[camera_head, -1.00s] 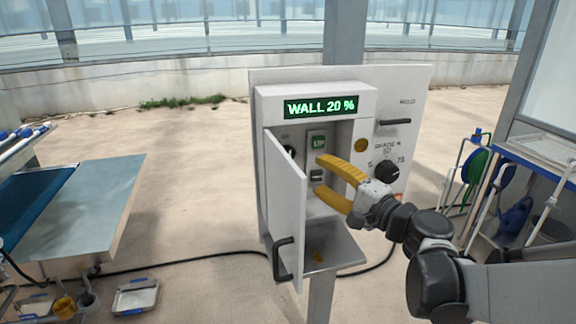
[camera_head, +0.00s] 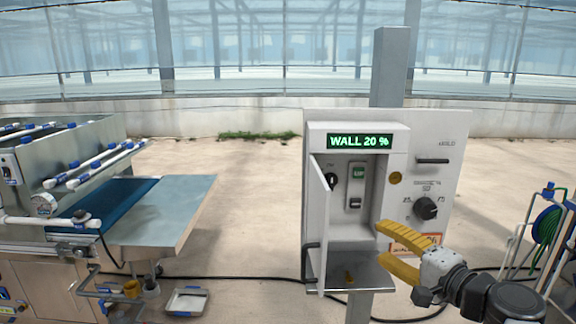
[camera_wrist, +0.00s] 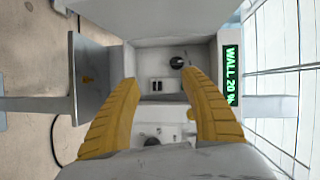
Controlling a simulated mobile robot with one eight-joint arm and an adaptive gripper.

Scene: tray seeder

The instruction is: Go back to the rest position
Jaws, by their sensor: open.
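My gripper (camera_head: 378,242) is open and empty, in front of the lower right part of the control box (camera_head: 318,130). Its two yellow fingers stand apart and point toward the box; in the wrist view the gripper (camera_wrist: 160,84) shows the open compartment between and beyond its fingers. The box display (camera_head: 358,141) reads "WALL 20 %". The box door (camera_head: 315,225) hangs open on the left. Inside are a green-labelled switch (camera_head: 357,172) and a dark round knob (camera_head: 332,178). A black shade dial (camera_head: 426,208) sits on the panel to the right.
A metal bench with a blue belt (camera_head: 125,205) stands at the left, with a white tray (camera_head: 187,300) on the floor by it. A rack with a green hose (camera_head: 546,225) stands at the right. A black cable (camera_head: 240,278) crosses the floor.

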